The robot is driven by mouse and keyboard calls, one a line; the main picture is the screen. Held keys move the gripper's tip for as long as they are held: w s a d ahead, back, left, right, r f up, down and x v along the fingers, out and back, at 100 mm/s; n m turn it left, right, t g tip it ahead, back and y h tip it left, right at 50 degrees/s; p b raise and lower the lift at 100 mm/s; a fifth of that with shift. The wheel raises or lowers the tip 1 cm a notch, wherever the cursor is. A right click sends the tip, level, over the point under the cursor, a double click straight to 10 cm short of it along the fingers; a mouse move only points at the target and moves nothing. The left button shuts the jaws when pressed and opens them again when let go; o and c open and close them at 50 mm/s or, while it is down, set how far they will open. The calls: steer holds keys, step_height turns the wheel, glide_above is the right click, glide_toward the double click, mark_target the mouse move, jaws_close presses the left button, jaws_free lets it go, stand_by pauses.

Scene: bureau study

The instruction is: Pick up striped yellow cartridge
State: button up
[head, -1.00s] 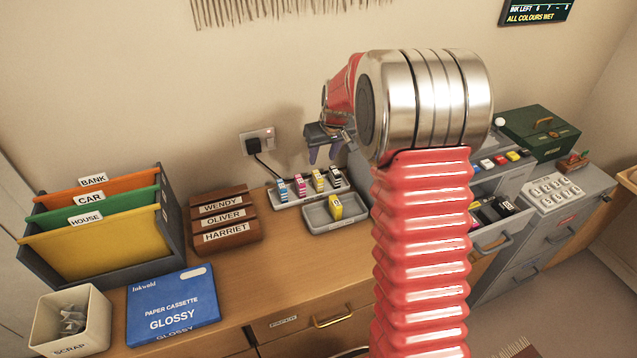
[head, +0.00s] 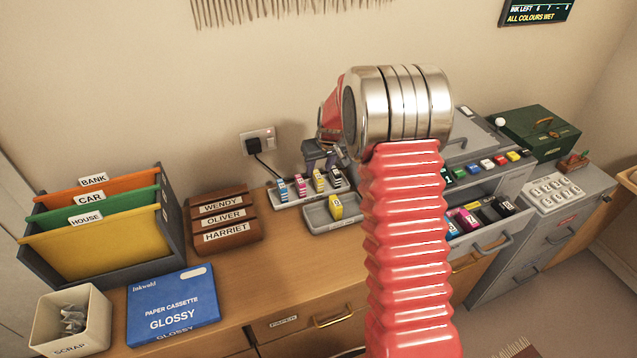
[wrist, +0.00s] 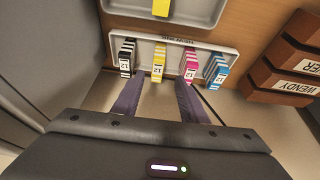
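The striped yellow cartridge (head: 318,180) stands in the rear grey tray (head: 268,197), between a striped pink one (head: 300,185) and a striped black one (head: 335,178). In the wrist view the striped yellow cartridge (wrist: 158,62) is in line with the gap between my fingers. My gripper (wrist: 158,82) is open and empty, with its two purple fingers spread and their tips just short of the row. In the head view my gripper (head: 322,164) is just above and behind the tray, partly hidden by my arm.
A striped blue cartridge (head: 283,188) stands at the row's left end. A front tray (head: 322,224) holds a plain-looking yellow cartridge (head: 336,207). A wall socket (head: 258,142) with a plugged cable is behind, and a wooden letter rack (head: 225,220) stands left.

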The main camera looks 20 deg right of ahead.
mark_target(318, 175)
steer(key=shift+d+x, duration=0.2)
steer(key=shift+x, duration=2.4)
steer(key=shift+w, duration=0.15)
steer(key=shift+r, duration=0.1)
jaws_close()
